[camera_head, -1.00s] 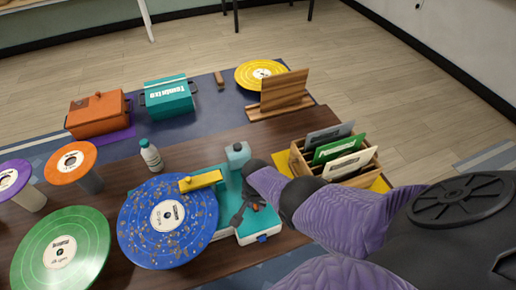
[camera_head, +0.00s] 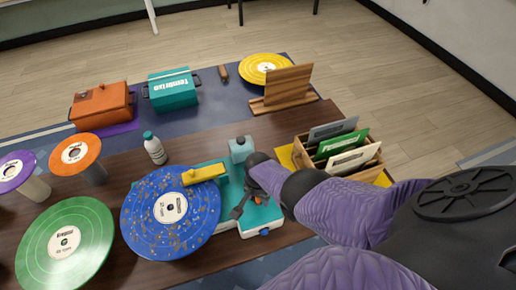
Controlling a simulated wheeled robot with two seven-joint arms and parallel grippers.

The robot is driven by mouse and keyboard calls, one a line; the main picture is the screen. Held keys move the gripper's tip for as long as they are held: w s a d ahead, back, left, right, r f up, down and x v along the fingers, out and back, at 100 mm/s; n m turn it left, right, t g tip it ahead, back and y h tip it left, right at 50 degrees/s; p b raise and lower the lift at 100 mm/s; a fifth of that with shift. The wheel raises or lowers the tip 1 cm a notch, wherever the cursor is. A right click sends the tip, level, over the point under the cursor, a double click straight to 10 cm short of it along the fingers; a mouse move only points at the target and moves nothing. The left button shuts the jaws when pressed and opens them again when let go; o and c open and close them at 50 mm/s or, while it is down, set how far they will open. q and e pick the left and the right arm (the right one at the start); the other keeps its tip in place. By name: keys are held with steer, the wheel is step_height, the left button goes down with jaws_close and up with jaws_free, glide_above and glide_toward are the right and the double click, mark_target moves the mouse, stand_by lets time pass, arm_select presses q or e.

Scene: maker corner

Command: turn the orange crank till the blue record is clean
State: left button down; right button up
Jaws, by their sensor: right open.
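The blue record (camera_head: 147,207) lies flat on the teal and white cleaning machine (camera_head: 262,216), under a yellow arm (camera_head: 204,174). Brown specks are spread over much of its surface. Only a small bit of the orange crank (camera_head: 258,201) shows, at the machine's right side, between the dark fingers of my right gripper (camera_head: 246,207). My right gripper is open and reaches down over the crank. Its fingers and wrist hide most of the crank, so I cannot tell whether they touch it. My left gripper is out of view.
A green record (camera_head: 90,232) lies left of the machine. A white bottle (camera_head: 154,150) stands behind it. Orange (camera_head: 84,146) and purple (camera_head: 10,170) discs stand on posts at left. A wooden sleeve crate (camera_head: 310,160) sits close to my right arm. Boxes and a yellow record (camera_head: 254,72) lie behind.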

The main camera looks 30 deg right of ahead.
steer(key=shift+r, duration=0.1)
step_height(320, 180, up, 10)
steer(key=p, duration=0.9)
